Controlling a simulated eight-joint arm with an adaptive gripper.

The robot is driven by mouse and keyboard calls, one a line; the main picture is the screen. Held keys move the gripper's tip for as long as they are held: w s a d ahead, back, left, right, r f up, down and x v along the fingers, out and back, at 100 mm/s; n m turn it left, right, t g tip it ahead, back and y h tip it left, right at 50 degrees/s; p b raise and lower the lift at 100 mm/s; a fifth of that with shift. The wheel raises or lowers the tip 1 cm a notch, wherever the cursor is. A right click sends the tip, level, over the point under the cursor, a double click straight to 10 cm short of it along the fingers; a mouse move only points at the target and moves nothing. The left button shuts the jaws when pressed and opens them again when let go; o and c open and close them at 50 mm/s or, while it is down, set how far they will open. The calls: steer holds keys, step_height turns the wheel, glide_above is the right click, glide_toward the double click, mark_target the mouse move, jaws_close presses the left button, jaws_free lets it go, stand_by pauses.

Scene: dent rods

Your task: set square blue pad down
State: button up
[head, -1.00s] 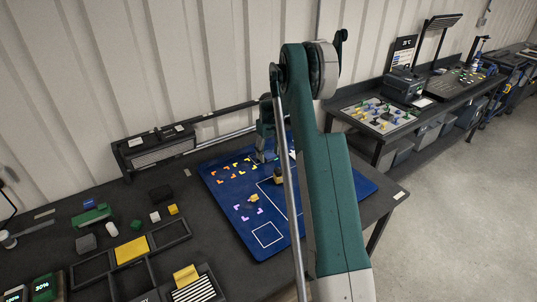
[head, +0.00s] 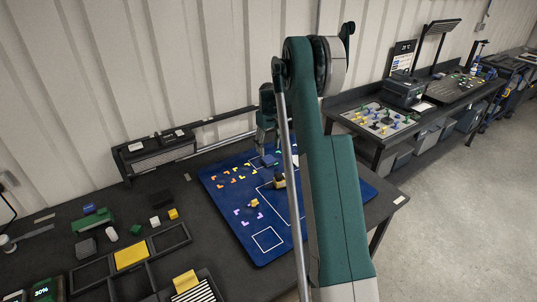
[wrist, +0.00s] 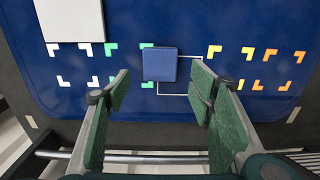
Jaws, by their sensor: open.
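The square blue pad (wrist: 160,65) lies on the darker blue mat (wrist: 230,20) in the wrist view. It overlaps a corner of a thin white outline and sits beside the green corner marks, covering part of that area. My gripper (wrist: 161,77) is open, with one green finger on each side of the pad and a visible gap to both. In the head view the pad (head: 269,160) shows at the back of the mat (head: 268,216), just below my gripper (head: 267,150). The fingertips are small there and partly hidden by my arm.
A white square piece (wrist: 70,18) lies at the upper left in the wrist view. Orange, yellow and white corner marks flank the pad. A dark and yellow piece (head: 279,181) stands on the mat nearby. A rail (wrist: 140,157) runs beyond the mat's edge.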

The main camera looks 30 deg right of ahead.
steer(key=shift+r, duration=2.6)
steer(key=s+a+r+t, duration=0.2)
steer(key=s+a+r, duration=0.8)
steer(key=a+r, duration=0.15)
steer(key=s+a+r+t, duration=0.1)
steer(key=s+a+r, duration=0.8)
steer(key=a+r, duration=0.3)
steer(key=s+a+t, duration=0.2)
steer(key=s+a, duration=0.9)
steer(key=s, duration=0.5)
steer(key=s+a+f+t, duration=0.1)
steer(key=s+a+f, duration=0.1)
steer(key=s, duration=0.5)
steer(key=s+a+f+t, duration=0.1)
steer(key=s+a+f, duration=0.2)
steer(key=s, duration=0.4)
steer(key=shift+s+a+f, duration=0.15)
steer(key=shift+a+f, duration=0.05)
steer(key=shift+a, duration=0.55)
